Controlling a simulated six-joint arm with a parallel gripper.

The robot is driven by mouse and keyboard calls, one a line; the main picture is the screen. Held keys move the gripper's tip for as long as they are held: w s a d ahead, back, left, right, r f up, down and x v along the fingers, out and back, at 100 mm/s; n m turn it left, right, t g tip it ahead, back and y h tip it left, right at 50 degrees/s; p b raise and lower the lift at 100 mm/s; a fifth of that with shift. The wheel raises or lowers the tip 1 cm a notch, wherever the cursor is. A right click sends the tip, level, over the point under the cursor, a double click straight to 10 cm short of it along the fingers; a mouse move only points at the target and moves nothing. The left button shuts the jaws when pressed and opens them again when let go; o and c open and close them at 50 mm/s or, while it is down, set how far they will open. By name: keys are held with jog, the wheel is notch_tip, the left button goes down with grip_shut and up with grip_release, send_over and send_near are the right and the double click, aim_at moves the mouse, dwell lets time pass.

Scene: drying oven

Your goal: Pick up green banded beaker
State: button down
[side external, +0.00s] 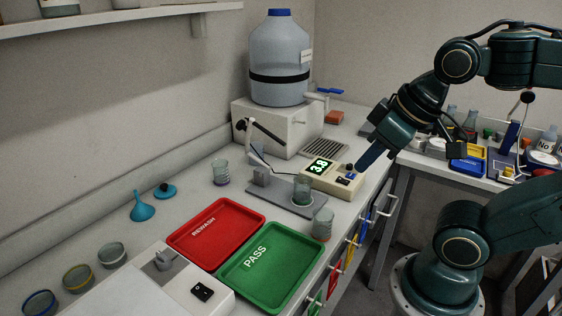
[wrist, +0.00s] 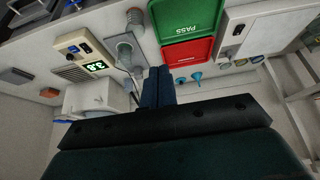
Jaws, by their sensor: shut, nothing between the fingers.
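My gripper (side external: 368,158) is shut and empty, raised in the air near the front edge of the bench, right of the meter. Its closed fingers (wrist: 158,86) also show in the wrist view. A clear, greenish beaker (side external: 302,190) stands upright on the grey stand plate, left of and below my gripper. Another beaker (side external: 322,225) stands nearer the front edge, and one with a purplish base (side external: 221,172) stands further back. A round glass vessel with a greenish rim (side external: 111,255) sits at the left. I cannot tell which is the green banded beaker.
The red REWASH tray (side external: 216,230) and green PASS tray (side external: 258,268) lie mid-bench. A meter reading 3.8 (side external: 331,175) sits beside the stand. A large water carboy (side external: 280,60) stands behind. A teal funnel (side external: 143,207) lies at left.

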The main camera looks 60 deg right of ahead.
dwell(0.4)
jog(key=c, duration=0.7)
grip_release()
jog(key=shift+o, duration=0.2)
jog(key=w+d+f+m+g, duration=0.1)
jog(key=w+d+m+g, duration=0.3)
jog(key=w+m, duration=0.6)
jog(key=w+d+f+m+g, duration=0.1)
jog(key=w+d+f+m, duration=0.7)
jog(key=w+d+f, duration=0.2)
jog(key=shift+w+d+g, duration=0.2)
jog(key=shift+d+g, duration=0.1)
jog(key=shift+d, duration=0.15)
